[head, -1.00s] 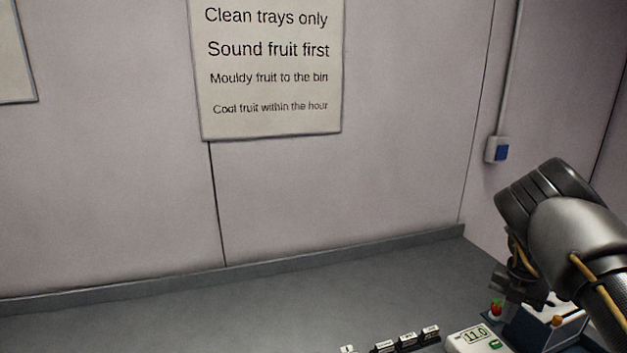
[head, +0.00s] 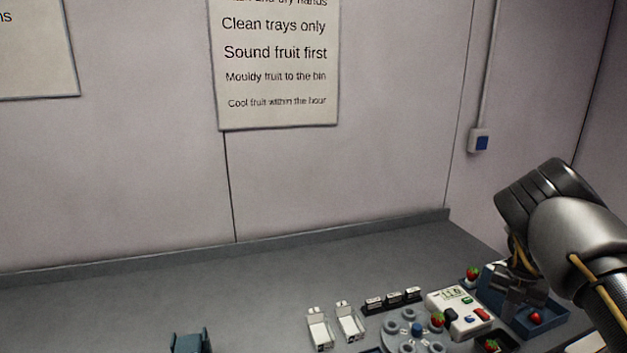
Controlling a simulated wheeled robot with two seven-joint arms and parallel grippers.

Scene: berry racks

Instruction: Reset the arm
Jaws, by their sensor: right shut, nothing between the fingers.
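My right arm comes in from the right edge. Its gripper (head: 519,291) points down over the blue tray at the lower right, partly hidden by my own wrist. The gripper is shut with nothing visible in it. My left gripper is out of the frame. A blue tray (head: 560,312) with a red berry (head: 536,318) in it sits under and beside the right gripper. Another berry (head: 473,273) stands just left of the gripper.
A white scale with a display (head: 447,298), a grey round rack (head: 402,343), small black label blocks (head: 392,300) and two white holders (head: 319,328) crowd the front right of the counter. The counter's back left is clear.

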